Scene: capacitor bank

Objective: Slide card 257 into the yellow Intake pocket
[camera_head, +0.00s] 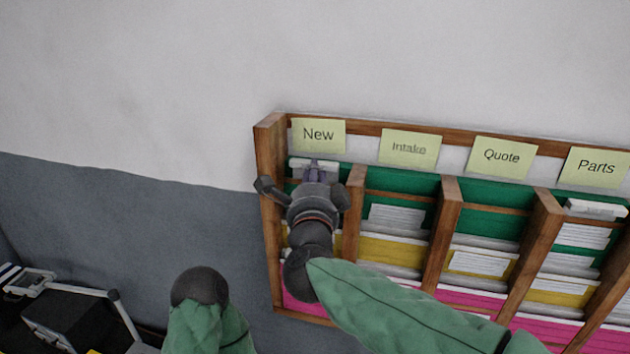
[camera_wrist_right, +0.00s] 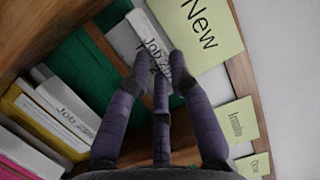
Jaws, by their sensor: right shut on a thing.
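My right gripper (camera_head: 318,168) is at the top of the New column, over its green pocket. It is shut on a white card (camera_head: 300,165). In the right wrist view the fingers (camera_wrist_right: 160,75) pinch the edge of this card (camera_wrist_right: 140,35), which reads "Job 2..."; the fingers cover the last digits. The card is at the green pocket under the New label. The yellow Intake pocket (camera_head: 390,250) is in the column to the right, below the Intake label (camera_head: 408,147). My left gripper is out of view.
Wooden dividers (camera_head: 447,215) separate the columns. Quote (camera_head: 502,156) and Parts (camera_head: 595,166) columns lie further right, with a thick white card stack (camera_head: 596,209) under Parts. Another "Job" card (camera_wrist_right: 68,103) sits lower in the New column. A black case (camera_head: 75,320) stands at lower left.

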